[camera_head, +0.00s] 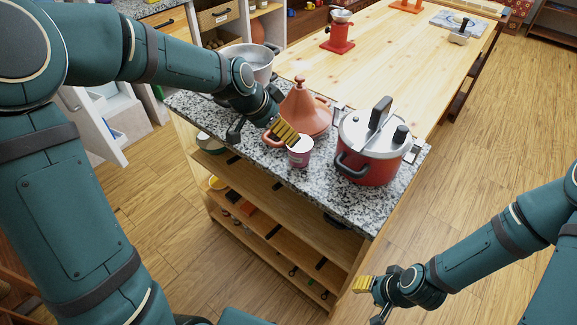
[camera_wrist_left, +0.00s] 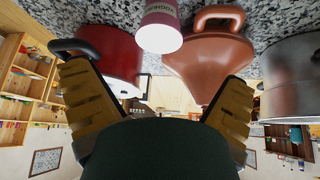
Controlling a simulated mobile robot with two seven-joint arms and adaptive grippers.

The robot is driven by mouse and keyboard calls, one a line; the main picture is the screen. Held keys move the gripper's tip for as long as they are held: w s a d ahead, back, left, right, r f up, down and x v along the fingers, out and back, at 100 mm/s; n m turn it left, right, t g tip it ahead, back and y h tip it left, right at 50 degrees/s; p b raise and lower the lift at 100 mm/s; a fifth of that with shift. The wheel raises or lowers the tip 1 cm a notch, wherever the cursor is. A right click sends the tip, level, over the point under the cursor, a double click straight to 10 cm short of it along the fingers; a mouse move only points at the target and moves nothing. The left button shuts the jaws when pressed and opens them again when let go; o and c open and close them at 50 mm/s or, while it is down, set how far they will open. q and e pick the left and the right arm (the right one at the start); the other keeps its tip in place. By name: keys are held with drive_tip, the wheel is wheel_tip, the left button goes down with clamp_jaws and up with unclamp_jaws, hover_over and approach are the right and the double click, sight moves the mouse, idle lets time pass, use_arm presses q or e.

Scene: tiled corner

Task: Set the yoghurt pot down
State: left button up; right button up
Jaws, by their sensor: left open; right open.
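The yoghurt pot (camera_head: 299,152), a small pink and white cup, stands upright on the speckled granite counter (camera_head: 226,133), near its front edge. In the left wrist view, which is upside down, the yoghurt pot (camera_wrist_left: 160,28) shows at the top middle with lettering on its side. My left gripper (camera_head: 281,134) is just behind and above the pot in the head view. Its two yellow pads (camera_wrist_left: 160,98) are spread wide, and neither visibly touches the pot. My right gripper (camera_head: 368,300) is open and empty, low at the right, away from the counter.
A terracotta tagine (camera_head: 304,108) stands just behind the pot. A red pressure cooker (camera_head: 368,164) stands to its right and a metal pot (camera_head: 254,61) at the back left. A wooden table (camera_head: 400,50) with a red grinder (camera_head: 339,36) lies beyond.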

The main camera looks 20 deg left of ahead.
sight(293, 189)
use_arm(q)
drive_tip(key=s+d+f+n, duration=0.1)
drive_tip(key=d+f, duration=0.1)
drive_tip(key=f, duration=0.3)
drive_tip(key=s+d+f+n+g, duration=0.1)
drive_tip(key=s+d+f, duration=0.1)
drive_tip(key=f, duration=0.3)
drive_tip(key=s+d+f+n+g, duration=0.1)
drive_tip(key=s+d+f, duration=0.1)
drive_tip(key=f, duration=0.3)
drive_tip(key=shift+s+f, duration=0.15)
drive_tip(key=shift+s, duration=0.1)
drive_tip(key=s+d+f+n+g, duration=0.1)
drive_tip(key=s+d+f+n, duration=0.1)
drive_tip(key=s+f, duration=0.4)
drive_tip(key=s+d+f+n, duration=0.3)
drive_tip(key=s+f, duration=0.4)
drive_tip(key=s, duration=0.2)
drive_tip(key=shift+d+n+g, duration=0.25)
drive_tip(key=shift+n+g, duration=0.05)
drive_tip(key=shift+g, duration=0.1)
